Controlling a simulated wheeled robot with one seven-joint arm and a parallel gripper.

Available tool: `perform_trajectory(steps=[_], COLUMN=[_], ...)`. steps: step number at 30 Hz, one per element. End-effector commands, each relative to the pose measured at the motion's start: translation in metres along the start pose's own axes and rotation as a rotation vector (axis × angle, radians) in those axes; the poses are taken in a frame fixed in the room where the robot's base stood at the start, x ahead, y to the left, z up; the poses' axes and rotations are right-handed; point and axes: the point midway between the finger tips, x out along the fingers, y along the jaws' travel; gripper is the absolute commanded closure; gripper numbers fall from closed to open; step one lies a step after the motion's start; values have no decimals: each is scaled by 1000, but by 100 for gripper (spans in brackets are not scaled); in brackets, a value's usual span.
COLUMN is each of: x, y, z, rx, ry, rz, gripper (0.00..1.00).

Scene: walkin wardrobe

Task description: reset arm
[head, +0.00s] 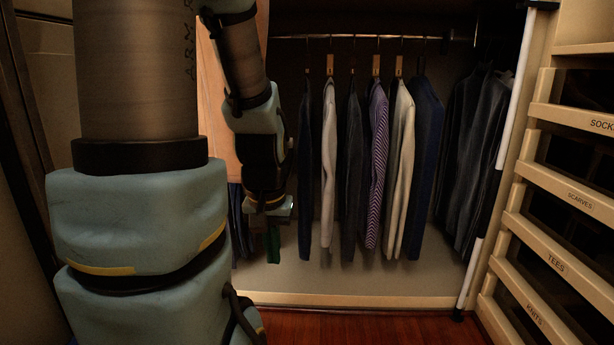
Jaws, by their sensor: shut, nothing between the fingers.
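My arm fills the left of the head view, with its upper links close to the camera. My gripper (272,246) hangs pointing down at the end of the arm, left of the hanging clothes. Its dark green fingers are together with nothing seen between them. It hangs in front of the wardrobe opening, apart from the nearest dark garment (305,175).
Several garments, among them a purple striped one (376,165), hang from a metal rail (350,37). A white pole (510,115) stands right of them. Labelled drawers (580,200) line the right side. Red wooden floor (370,326) shows at the front.

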Motion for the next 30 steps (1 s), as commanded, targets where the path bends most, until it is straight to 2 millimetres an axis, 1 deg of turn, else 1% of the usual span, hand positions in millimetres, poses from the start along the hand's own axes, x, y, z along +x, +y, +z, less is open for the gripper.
perform_trajectory(steps=[1, 5, 11, 15, 29, 30], x=[-18, -45, -94, -138, -278, -290], y=[-2, -1, -1, -1, -1, -1], z=[7, 0, -9, -16, -37, -39], rx=[-41, -28, -24, -22, -20, -20], ry=[-19, -16, -14, -13, -13, -13], rz=[4, 3, 2, 2, 2, 2], gripper=[100, 100, 100, 100, 100, 100])
